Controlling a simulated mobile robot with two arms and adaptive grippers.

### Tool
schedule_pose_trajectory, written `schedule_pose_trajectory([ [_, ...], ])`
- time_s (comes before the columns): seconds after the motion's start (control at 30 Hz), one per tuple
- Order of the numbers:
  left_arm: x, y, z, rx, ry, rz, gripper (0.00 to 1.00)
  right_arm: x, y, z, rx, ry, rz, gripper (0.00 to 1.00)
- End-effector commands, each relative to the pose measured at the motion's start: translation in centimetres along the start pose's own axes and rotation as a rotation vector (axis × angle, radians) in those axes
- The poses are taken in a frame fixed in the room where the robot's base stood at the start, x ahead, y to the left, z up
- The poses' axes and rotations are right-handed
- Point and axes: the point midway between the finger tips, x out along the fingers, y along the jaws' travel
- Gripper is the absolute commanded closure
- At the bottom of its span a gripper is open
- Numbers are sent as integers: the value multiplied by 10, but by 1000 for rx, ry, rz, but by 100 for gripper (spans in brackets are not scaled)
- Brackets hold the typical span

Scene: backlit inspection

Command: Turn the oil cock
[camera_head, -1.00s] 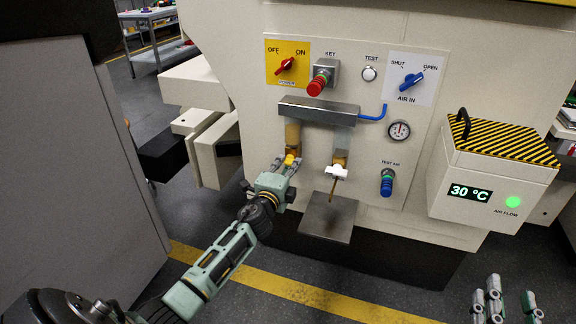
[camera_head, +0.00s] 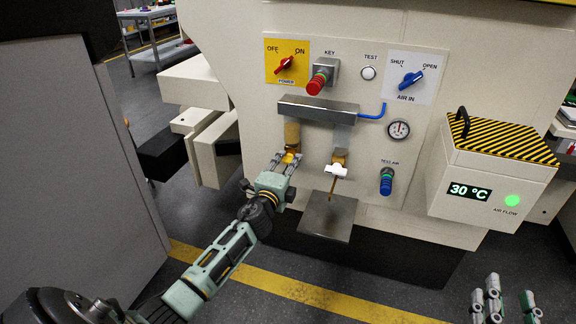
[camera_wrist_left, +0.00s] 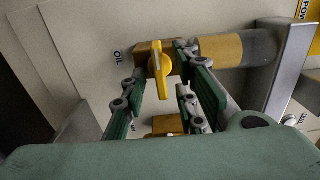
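The oil cock has a yellow lever handle (camera_wrist_left: 160,76) on a brass body (camera_wrist_left: 143,50), beside a small "OIL" label in the left wrist view. The handle points down toward my wrist in that view. My left gripper (camera_wrist_left: 163,68) has its green and grey fingers on both sides of the handle, with gaps showing. It is open. In the head view the left gripper (camera_head: 284,163) sits below the amber cylinder (camera_head: 292,134) and partly hides the cock. Fingers of my right gripper (camera_head: 508,298) show at the bottom right, spread apart and empty.
A white-handled cock (camera_head: 336,170) is right of the oil cock, with a thin brown streak below it reaching a metal plate (camera_head: 328,218). Knobs, a gauge (camera_head: 398,129) and a grey bar (camera_head: 318,110) are on the panel. A striped-top box (camera_head: 500,170) juts out right.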

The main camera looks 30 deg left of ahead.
Motion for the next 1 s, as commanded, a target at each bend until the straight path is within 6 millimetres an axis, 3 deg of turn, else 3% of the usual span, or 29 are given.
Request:
schedule_pose_trajectory([
  [0.27, -10, 0, 0, 0, 0, 0, 73, 0, 0, 2, -1, -4, 0, 60],
  [0.7, -92, 1, 0, 0, 0, 2, 73, 0, 0, 1, 0, -2, 0, 60],
  [1.0, -119, 0, 0, 0, 0, 0, 73, 0, 0, 1, 0, -2, 0, 60],
])
